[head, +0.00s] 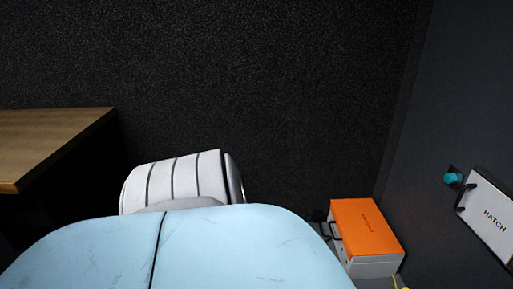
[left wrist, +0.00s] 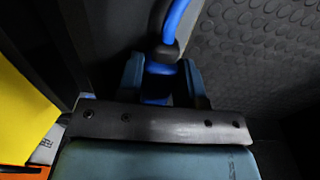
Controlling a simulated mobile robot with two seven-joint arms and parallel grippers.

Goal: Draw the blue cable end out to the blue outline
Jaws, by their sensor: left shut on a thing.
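The blue cable (left wrist: 178,20) comes down from the top edge of the left wrist view. It runs through a dark collar into a blue end piece (left wrist: 158,70). My left gripper (left wrist: 164,64) is shut on this end, with one finger on each side. The lowest part of the end lies between the fingers, close to the dark palm plate. The rest of the cable runs out of the picture. The blue outline shows in neither view. The head view shows neither gripper nor the blue cable, and my right gripper is not visible.
Studded dark floor (left wrist: 260,45) fills the right of the wrist view; a yellow thing (left wrist: 20,110) is close at left. The head view shows a wooden top (head: 50,140), a white ribbed seat back (head: 175,180), an orange-topped box (head: 366,228) and a HATCH panel (head: 488,215).

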